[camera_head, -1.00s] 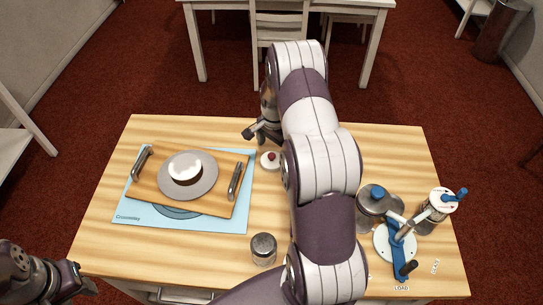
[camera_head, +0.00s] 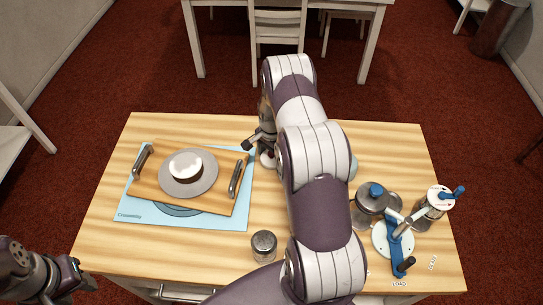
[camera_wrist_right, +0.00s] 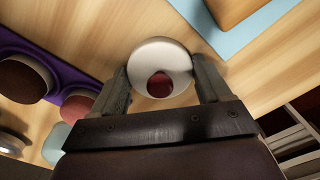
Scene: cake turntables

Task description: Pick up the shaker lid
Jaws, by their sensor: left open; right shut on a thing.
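The shaker lid is a round white disc with a dark red knob (camera_wrist_right: 160,62). In the right wrist view it sits between the two fingers of my right gripper (camera_wrist_right: 162,85), which is shut on it. In the head view, the lid (camera_head: 267,163) shows only partly beside my right gripper and arm, right of the tray. I cannot tell whether it still touches the table. My left gripper (camera_head: 80,281) is open and empty at the lower left, off the table's left side. A small glass jar with a grey top (camera_head: 264,245) stands near the front edge.
A wooden tray (camera_head: 228,206) with a plated cake (camera_head: 186,167) lies on a blue mat (camera_head: 136,212). Blue-handled devices and jars (camera_head: 392,235) stand at the right. The wrist view shows a purple holder (camera_wrist_right: 58,68) with round items at left.

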